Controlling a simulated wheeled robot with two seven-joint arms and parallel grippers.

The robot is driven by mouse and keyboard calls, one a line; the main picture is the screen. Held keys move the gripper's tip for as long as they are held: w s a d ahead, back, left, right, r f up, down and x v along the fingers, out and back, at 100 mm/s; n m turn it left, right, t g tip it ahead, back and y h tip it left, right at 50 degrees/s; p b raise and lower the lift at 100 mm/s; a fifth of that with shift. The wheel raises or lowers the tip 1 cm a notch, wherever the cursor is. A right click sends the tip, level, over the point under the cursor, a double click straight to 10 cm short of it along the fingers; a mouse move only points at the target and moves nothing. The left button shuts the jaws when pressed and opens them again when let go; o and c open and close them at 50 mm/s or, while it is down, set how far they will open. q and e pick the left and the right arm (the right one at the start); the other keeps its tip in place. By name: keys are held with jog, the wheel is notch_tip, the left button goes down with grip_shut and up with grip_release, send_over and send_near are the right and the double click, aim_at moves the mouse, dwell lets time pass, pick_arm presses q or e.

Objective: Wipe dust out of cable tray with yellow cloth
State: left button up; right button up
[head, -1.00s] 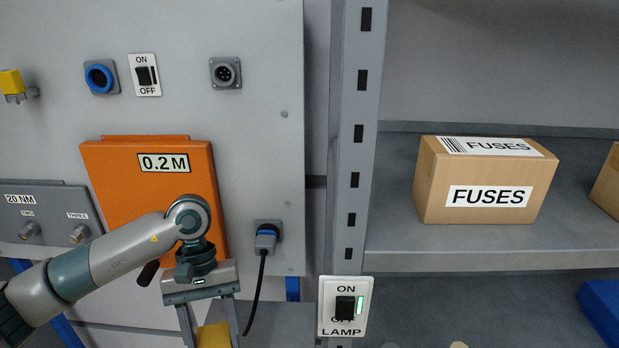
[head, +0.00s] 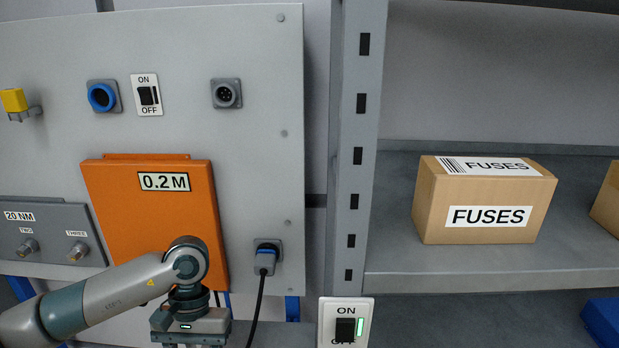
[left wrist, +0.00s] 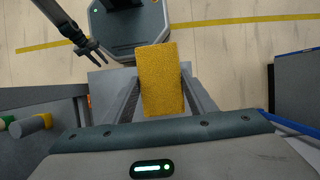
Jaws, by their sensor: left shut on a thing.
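My left gripper (left wrist: 161,100) is shut on the yellow cloth (left wrist: 161,72), which looks like a thick rectangular pad between its two fingers in the left wrist view. In the head view only the left wrist and gripper body (head: 190,322) show at the bottom edge; the fingers and cloth are cut off below. My right gripper (left wrist: 97,53) shows at the upper left of the left wrist view, empty, its fingers apart. A grey flat surface (left wrist: 105,80) lies behind the cloth; I cannot tell whether it is the cable tray. No dust is discernible.
A grey panel (head: 262,185) carries an orange 0.2 M box (head: 130,215), sockets and a plugged black cable (head: 256,310) right of my left wrist. A shelf post (head: 352,150) with a lamp switch (head: 345,325) stands farther right. A FUSES carton (head: 485,205) sits on the shelf.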

pick_arm(q)
jog(key=x, duration=0.6)
jog(key=w+x, duration=0.1)
jog(key=x, duration=0.2)
jog(key=shift+s+a+f, duration=0.1)
jog(key=shift+s+f, duration=0.1)
jog(key=shift+f, duration=0.25)
jog(key=shift+s, duration=0.15)
